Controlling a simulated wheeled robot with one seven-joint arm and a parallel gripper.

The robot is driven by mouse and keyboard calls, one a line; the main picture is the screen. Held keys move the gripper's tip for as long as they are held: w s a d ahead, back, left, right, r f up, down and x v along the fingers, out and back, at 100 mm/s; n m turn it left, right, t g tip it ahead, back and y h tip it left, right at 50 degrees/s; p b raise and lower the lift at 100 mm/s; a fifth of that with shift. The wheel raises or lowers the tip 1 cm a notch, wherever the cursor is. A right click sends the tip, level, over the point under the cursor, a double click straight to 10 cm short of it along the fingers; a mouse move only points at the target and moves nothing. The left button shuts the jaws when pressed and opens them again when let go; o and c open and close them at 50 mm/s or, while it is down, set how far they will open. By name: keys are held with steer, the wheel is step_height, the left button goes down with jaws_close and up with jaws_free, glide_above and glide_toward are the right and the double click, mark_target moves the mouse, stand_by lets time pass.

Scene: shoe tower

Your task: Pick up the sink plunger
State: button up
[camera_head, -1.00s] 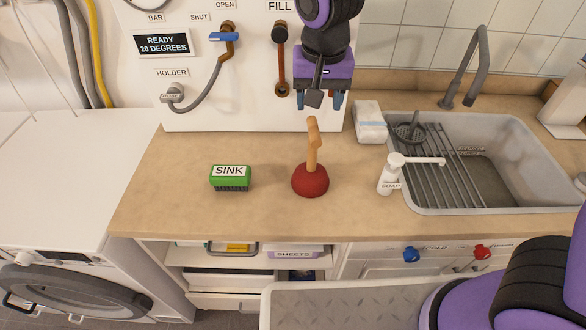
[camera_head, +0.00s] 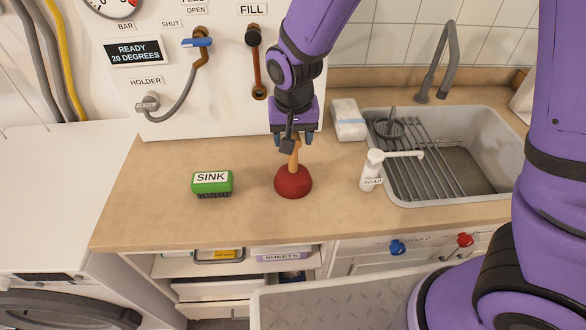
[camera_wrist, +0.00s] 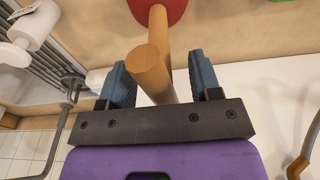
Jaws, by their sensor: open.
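The sink plunger has a red rubber cup (camera_head: 293,183) standing on the counter and a wooden handle (camera_head: 294,157) rising upward. In the wrist view the handle (camera_wrist: 150,68) stands between the two blue fingers, with the red cup (camera_wrist: 158,10) beyond it at the top edge. My gripper (camera_head: 294,138) is at the top of the handle, pointing down, and it also shows in the wrist view (camera_wrist: 160,82). The fingers are open, with a gap visible on each side of the handle. The handle's top is partly hidden by my gripper in the head view.
A green brush labelled SINK (camera_head: 212,183) lies left of the plunger. A white soap dispenser (camera_head: 371,172) stands to the right, before the sink basin (camera_head: 480,190). The panel (camera_head: 225,95) with taps stands close behind my gripper. The front counter is clear.

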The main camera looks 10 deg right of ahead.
steer(key=shift+f, duration=0.15)
jaws_close()
stand_by(0.4)
